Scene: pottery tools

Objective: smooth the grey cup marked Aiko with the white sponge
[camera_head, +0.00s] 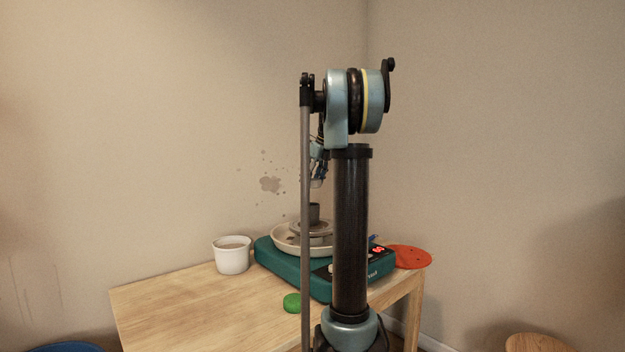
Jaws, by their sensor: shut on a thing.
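A grey cup (314,212) stands upright on the pottery wheel, inside the pale splash pan (283,243). The name on it is not readable from here. My gripper (318,180) is above the cup and apart from it, partly hidden behind my own arm. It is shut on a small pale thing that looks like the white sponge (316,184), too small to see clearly. The teal wheel base (285,273) has a red lit display. My arm hides part of the wheel.
A white tub (232,255) stands left of the wheel on the wooden table (190,308). A green round thing (292,302) lies in front of the wheel. An orange-red disc (410,257) lies at the right. The table's left front is clear.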

